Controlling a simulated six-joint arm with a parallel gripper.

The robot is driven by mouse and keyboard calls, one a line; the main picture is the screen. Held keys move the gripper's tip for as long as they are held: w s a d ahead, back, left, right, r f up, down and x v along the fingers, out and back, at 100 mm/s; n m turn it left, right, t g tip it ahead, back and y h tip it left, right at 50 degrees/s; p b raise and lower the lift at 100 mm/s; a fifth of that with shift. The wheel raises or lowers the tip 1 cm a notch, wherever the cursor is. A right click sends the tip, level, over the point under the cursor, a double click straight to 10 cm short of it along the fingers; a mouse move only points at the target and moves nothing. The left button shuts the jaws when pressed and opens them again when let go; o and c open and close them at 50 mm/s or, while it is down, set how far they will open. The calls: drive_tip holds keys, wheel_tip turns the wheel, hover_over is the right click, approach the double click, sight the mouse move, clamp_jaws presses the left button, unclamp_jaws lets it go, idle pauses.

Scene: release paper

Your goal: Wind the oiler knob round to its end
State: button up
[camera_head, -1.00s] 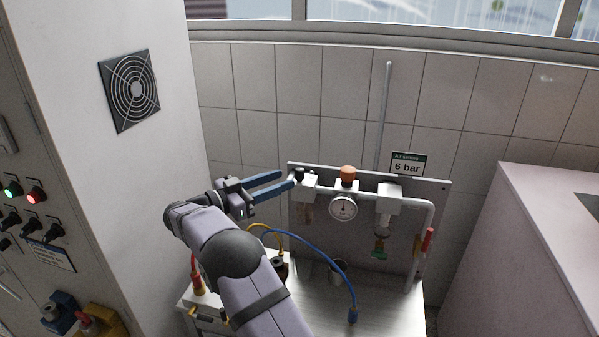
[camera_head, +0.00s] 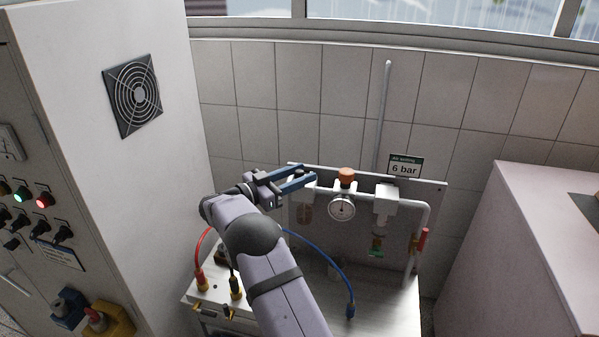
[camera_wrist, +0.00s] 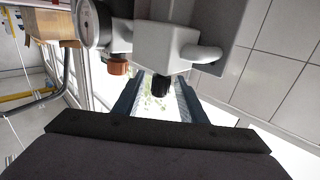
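A small black knob (camera_wrist: 161,86) sits on the white left-hand unit (camera_wrist: 165,46) of the air panel; I take it as the oiler knob. In the wrist view it lies between the two blue fingers of my gripper (camera_wrist: 160,96), with a gap visible on each side. In the head view my gripper (camera_head: 308,175) reaches from the left over the top of that unit, which also shows there (camera_head: 305,191). The fingers are open and apart, and they hide the black knob in that view. A brownish bowl (camera_head: 304,213) hangs below the unit.
An orange-brown knob (camera_head: 346,175) and a round gauge (camera_head: 341,207) stand just right of my fingers. Further right are another white unit (camera_head: 387,198) and a red-handled valve (camera_head: 423,239). Hoses rise from the bench below. A cabinet (camera_head: 150,170) stands left.

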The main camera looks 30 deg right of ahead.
clamp_jaws()
drive_tip(key=b, duration=0.2)
drive_tip(key=shift+w+f+b, duration=0.1)
drive_tip(key=shift+f+b, duration=0.1)
drive_tip(key=shift+b, duration=0.1)
drive_tip(key=t+b, duration=0.1)
drive_tip(key=b, duration=0.3)
drive_tip(key=shift+w+f+n, duration=0.1)
drive_tip(key=shift+n, duration=0.2)
